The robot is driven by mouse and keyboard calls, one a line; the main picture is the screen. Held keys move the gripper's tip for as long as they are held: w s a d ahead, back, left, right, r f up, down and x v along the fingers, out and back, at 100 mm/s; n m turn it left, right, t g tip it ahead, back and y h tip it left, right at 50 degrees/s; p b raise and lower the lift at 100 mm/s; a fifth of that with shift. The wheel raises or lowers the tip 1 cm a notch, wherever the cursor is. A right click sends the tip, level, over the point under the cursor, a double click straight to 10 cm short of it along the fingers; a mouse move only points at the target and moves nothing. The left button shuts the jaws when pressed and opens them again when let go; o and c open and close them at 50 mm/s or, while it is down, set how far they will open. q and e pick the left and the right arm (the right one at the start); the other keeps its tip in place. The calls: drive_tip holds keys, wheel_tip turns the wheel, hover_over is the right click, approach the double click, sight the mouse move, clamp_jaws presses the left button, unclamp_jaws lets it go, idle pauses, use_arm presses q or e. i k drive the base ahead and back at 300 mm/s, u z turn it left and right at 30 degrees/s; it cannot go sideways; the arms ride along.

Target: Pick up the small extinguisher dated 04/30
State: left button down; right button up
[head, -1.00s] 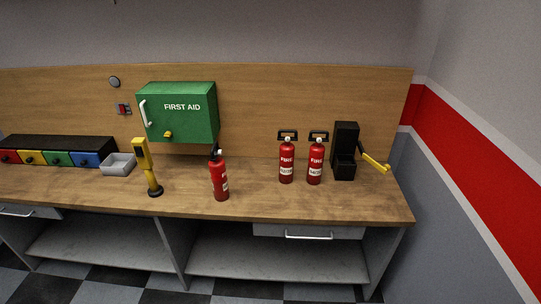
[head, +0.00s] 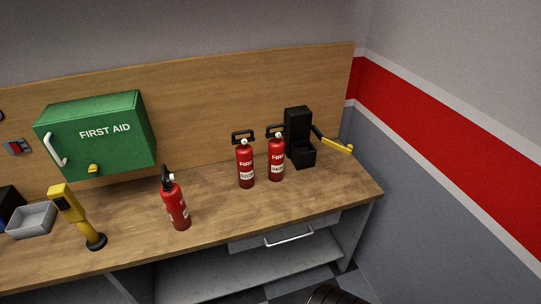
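Three red extinguishers stand upright on the wooden workbench (head: 215,205). One extinguisher (head: 175,206) with a black top stands nearer the front edge, left of the others. Two similar small extinguishers with black loop handles stand side by side farther back: the left one (head: 246,168) and the right one (head: 276,160). Each of the pair has a white label reading FIRE and a lower white label. The dates are too small to read, so I cannot tell which is 04/30.
A black bracket (head: 299,143) with a yellow lever (head: 337,146) stands right of the pair. A yellow post device (head: 72,212) and a grey tray (head: 32,220) are at left. A green first aid box (head: 100,137) hangs above. The bench front between is clear.

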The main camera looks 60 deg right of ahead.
sight(276, 144)
drive_tip(key=z, duration=0.5)
drive_tip(key=i, duration=0.8)
drive_tip(key=z, duration=0.8)
